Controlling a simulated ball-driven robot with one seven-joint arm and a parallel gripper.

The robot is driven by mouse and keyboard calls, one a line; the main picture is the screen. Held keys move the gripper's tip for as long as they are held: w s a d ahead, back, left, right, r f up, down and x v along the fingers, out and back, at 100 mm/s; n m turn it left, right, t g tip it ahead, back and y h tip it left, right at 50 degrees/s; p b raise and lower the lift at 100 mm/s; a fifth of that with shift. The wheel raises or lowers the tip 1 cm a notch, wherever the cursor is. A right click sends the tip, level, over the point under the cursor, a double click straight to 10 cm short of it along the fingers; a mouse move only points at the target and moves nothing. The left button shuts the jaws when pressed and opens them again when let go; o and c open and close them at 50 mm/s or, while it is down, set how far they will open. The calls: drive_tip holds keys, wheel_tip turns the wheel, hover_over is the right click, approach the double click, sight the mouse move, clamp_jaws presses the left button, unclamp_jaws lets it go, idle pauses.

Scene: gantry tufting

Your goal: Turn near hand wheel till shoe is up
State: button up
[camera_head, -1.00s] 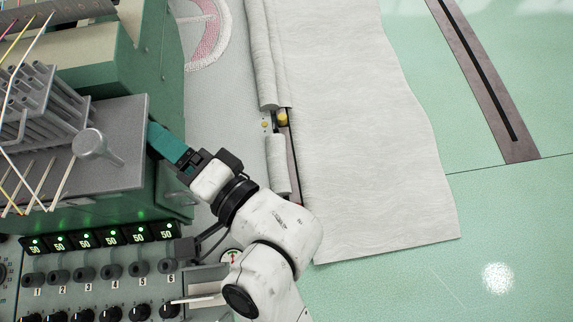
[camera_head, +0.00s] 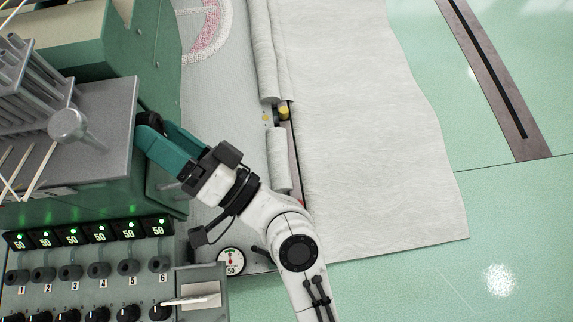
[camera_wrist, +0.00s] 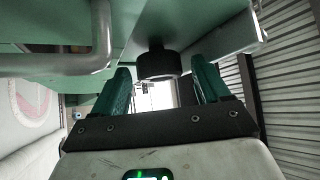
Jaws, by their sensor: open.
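A dark round knob, which looks like the near hand wheel (camera_wrist: 158,65), sits on a short stem under the green machine head in the wrist view. In the head view part of it (camera_head: 150,120) shows at the machine's side, by my fingertips. My gripper (camera_head: 158,142) has its teal fingers spread apart. In the wrist view my gripper (camera_wrist: 161,78) has one finger on each side of the wheel, with gaps visible; I cannot tell whether either finger touches it. I cannot make out the shoe in either view.
The green machine head (camera_head: 160,50) and its grey top plate (camera_head: 110,120) stand close to my gripper. A control panel (camera_head: 90,285) with knobs and lit displays and a dial gauge (camera_head: 231,261) lie below. White cloth (camera_head: 370,120) covers the bed to the right. A curved grey tube (camera_wrist: 100,45) is near my fingers.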

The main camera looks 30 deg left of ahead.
drive_tip(key=w+d+f+n+t+h+b, duration=0.1)
drive_tip(key=w+d+f+h, duration=0.3)
drive_tip(key=d+f, duration=0.6)
drive_tip(key=w+d+f+n+h+b, duration=0.3)
drive_tip(key=w+d+f, duration=0.3)
drive_tip(key=d+f, duration=0.4)
wheel_tip(320, 180, down, 3)
drive_tip(key=shift+d+f+t+h+b, duration=0.1)
drive_tip(key=shift+d+t+h+b, duration=0.4)
drive_tip(key=shift+h, duration=0.4)
drive_tip(key=shift+s+a, duration=0.1)
idle(0.3)
